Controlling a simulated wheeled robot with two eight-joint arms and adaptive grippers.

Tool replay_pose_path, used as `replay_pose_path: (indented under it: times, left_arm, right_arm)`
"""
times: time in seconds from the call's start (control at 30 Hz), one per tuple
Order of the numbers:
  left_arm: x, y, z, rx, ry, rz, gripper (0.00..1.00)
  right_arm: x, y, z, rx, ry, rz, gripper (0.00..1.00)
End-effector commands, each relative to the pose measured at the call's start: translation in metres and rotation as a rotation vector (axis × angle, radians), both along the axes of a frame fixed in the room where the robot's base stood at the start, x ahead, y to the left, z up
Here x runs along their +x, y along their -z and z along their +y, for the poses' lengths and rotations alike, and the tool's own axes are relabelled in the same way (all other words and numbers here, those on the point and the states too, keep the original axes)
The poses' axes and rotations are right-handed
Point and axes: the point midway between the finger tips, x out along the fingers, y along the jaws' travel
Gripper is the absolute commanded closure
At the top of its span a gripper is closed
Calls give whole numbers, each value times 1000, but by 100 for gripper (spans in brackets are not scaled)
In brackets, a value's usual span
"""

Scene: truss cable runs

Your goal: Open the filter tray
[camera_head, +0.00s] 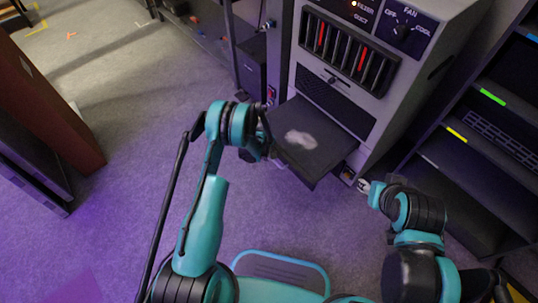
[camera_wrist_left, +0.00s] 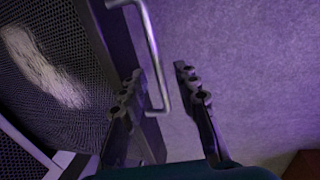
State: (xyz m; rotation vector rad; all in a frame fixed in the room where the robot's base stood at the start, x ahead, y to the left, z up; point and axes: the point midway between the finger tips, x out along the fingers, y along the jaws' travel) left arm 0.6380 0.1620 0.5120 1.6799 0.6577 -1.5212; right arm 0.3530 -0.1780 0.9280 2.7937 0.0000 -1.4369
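The filter tray (camera_head: 318,152) sticks far out of the lower front of the grey cabinet, with a pale dusty patch on its dark mesh top. The mesh (camera_wrist_left: 70,125) and pale patch also fill the left of the left wrist view. A metal bar handle (camera_wrist_left: 153,45) runs along the tray's front edge. My left gripper (camera_wrist_left: 160,72) is open, its fingers apart on either side of the handle's lower end. In the head view it is at the tray's front left edge, mostly hidden by its own wrist. My right gripper (camera_head: 366,187) is right of the tray; its fingers are unclear.
The grey cabinet (camera_head: 420,85) has a slotted panel with red strips and a fan knob (camera_head: 401,32) above the tray. A dark rack (camera_head: 480,165) with shelves stands at the right. A brown and black case (camera_head: 60,135) stands at the left. Purple-lit carpet between is clear.

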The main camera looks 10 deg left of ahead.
Motion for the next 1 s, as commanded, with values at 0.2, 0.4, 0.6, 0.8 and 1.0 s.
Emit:
replay_pose_path:
  times: [0.2,0.4,0.6,0.8,1.0]
  left_arm:
    - [-1,-12,1,0,0,-1,69]
    - [-8,-51,6,0,-1,0,69]
    - [-15,-90,11,0,-1,0,69]
    - [-18,-113,13,0,-1,0,69]
    - [-19,-118,14,0,0,0,69]
  right_arm:
    - [0,0,0,0,0,0,60]
    - [0,0,0,0,0,0,60]
    - [0,0,0,0,0,0,60]
    - [0,0,0,0,0,0,60]
    - [0,0,0,0,0,0,60]
